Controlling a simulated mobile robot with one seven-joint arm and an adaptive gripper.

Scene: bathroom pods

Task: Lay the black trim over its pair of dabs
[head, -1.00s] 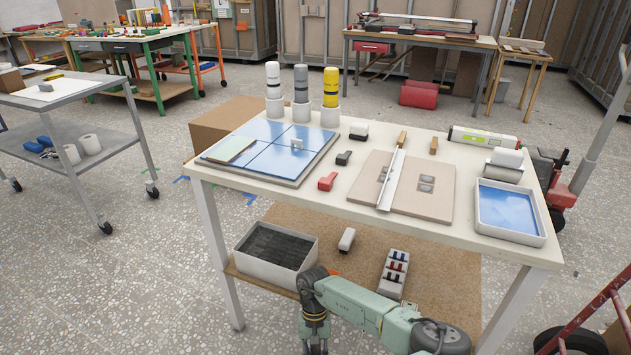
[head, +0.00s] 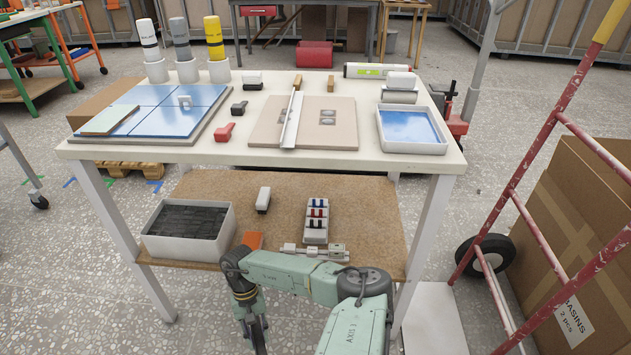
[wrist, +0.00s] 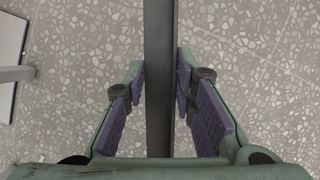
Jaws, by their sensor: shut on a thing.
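In the wrist view my gripper (wrist: 161,82) has its purple-padded fingers on either side of a long black trim (wrist: 159,30), shut on it. The trim runs up and down the picture, over speckled floor. In the head view my gripper (head: 257,335) is low at the bottom edge, in front of the table, and I cannot make out the trim there. A beige board (head: 342,135) lies on the table. Two grey dabs (head: 328,113) show bare on its right half. A pale metal strip (head: 291,120) lies across its left half, with grey patches partly hidden beside it.
The table's front edge (head: 230,156) and the lower shelf (head: 350,205) stand before me. A tub of black pieces (head: 190,225) sits on the shelf. A blue-filled tray (head: 411,130) is right of the board; a red hand truck (head: 535,200) stands further right.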

